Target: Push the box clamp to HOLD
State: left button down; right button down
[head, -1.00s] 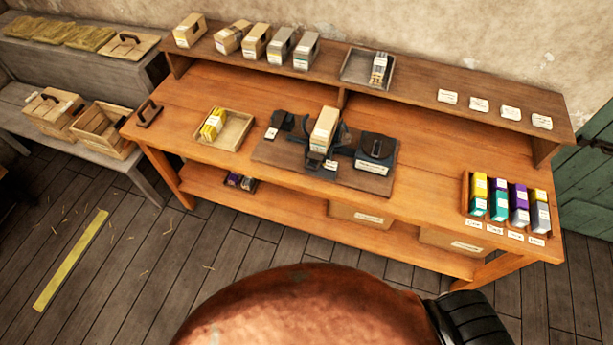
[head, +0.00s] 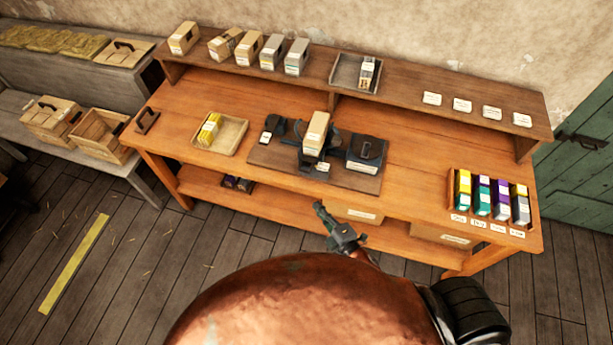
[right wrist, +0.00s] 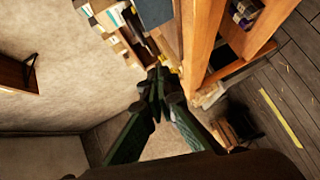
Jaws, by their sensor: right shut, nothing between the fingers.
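The cardboard box (head: 316,134) stands upright in the dark clamp fixture (head: 313,160) on a brown base board (head: 265,157) at the middle of the workbench. Small white labels are on the fixture, but their words are too small to read. My right gripper (head: 320,207) is below and in front of the bench's front edge, apart from the box and the clamp. In the right wrist view its fingers (right wrist: 158,78) are together with nothing between them. My left gripper is not in view.
A tray (head: 232,136) with yellow packets sits left of the fixture. A rack of coloured boxes (head: 451,205) stands at the bench's right end. Cartons and a grey tray (head: 345,72) line the back shelf. Bare bench top (head: 415,165) lies between the fixture and the rack.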

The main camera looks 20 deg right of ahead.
aim_at(307, 165)
notch_tip(307, 165, up, 2)
jog(key=shift+a+r, duration=0.15)
jog(key=shift+r, duration=0.05)
jog(key=d+p+x, duration=0.1)
jog(key=d+x, duration=0.2)
jog(key=x, duration=1)
jog(key=shift+w+a+p, duration=0.2)
jog(key=shift+w+p, duration=0.15)
jog(key=shift+p, duration=0.05)
